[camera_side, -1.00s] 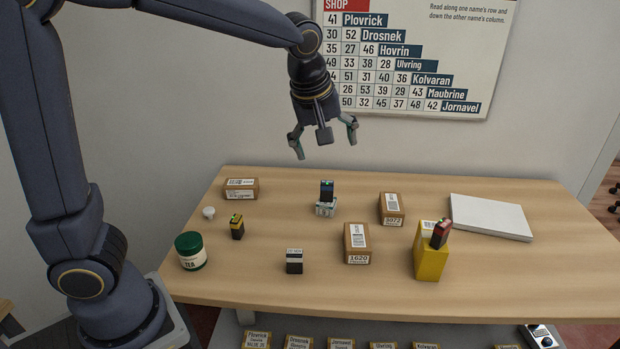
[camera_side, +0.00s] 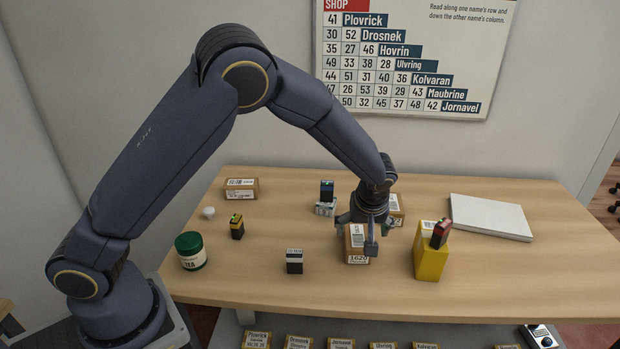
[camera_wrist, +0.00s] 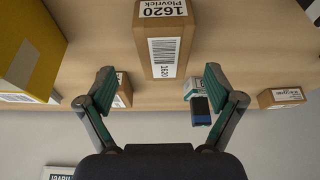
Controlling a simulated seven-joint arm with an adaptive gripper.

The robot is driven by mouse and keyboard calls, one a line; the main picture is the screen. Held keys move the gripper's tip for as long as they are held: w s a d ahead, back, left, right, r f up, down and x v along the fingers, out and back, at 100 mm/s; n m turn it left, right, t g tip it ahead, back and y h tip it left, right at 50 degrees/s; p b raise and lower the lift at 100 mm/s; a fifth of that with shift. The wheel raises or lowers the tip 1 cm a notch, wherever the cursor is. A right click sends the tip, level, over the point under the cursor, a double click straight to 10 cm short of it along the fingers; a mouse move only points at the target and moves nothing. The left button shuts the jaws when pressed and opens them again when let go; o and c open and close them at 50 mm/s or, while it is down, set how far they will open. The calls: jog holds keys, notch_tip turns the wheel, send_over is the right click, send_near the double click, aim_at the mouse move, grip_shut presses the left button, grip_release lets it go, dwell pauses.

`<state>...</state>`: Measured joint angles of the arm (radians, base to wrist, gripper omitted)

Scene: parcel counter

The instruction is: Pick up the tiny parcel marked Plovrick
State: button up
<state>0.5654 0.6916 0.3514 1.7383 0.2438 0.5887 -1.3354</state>
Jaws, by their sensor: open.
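The brown parcel (camera_side: 354,243) marked 1620 stands near the middle of the counter, partly covered by my gripper in the side view. In the wrist view the same parcel (camera_wrist: 164,58) shows the name Plovrick under its number and a barcode on a white label. My gripper (camera_side: 368,222) is low over this parcel, with its fingers spread. In the wrist view my gripper (camera_wrist: 160,74) is open and empty, one finger to each side of the parcel's line, with gaps. Whether the fingertips are down beside the parcel cannot be told.
Another brown parcel (camera_side: 397,208) is close behind my gripper. A yellow box (camera_side: 429,264) with a red item (camera_side: 440,233) on it stands to the right. A dark blue item (camera_side: 327,189) sits on a small box (camera_side: 325,209) to the left. A black-and-white box (camera_side: 294,262) stands front left.

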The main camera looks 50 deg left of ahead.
aim_at(358, 237)
jog(key=x, duration=0.5)
jog(key=shift+s+a, duration=0.15)
jog(key=shift+a, duration=0.1)
jog(key=shift+f, duration=0.35)
jog(key=shift+f, duration=0.2)
jog(key=c, duration=1.3)
jog(key=shift+c, duration=0.5)
jog(key=shift+r, duration=0.15)
